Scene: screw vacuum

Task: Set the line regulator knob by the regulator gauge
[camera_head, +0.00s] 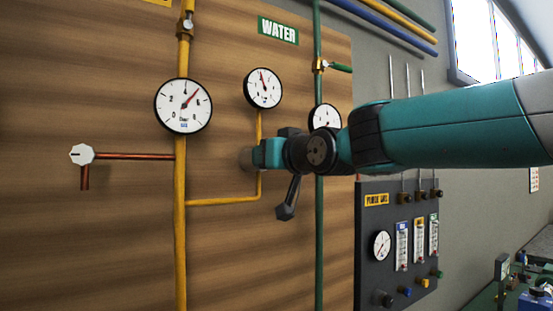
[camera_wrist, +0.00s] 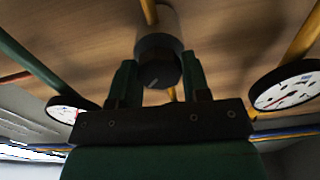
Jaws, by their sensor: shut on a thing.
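The line regulator knob is a grey cylinder with a dark end; its body (camera_head: 246,158) shows at the left of my gripper in the head view. In the wrist view the dark knob end (camera_wrist: 158,72) sits between my two fingers. My gripper (camera_head: 260,154) is shut on it and hides most of it in the head view. A round white gauge (camera_head: 263,88) stands above the knob on a thin yellow pipe; its needle points up and slightly left. I take this as the regulator gauge. A gauge (camera_wrist: 286,91) also shows at the right of the wrist view.
A larger gauge (camera_head: 183,106) sits on the thick yellow pipe, its needle pointing upper right. A third gauge (camera_head: 326,117) on the green pipe is partly covered by my arm. A white knob (camera_head: 81,155) is at left. A dark flowmeter panel (camera_head: 376,270) stands below right.

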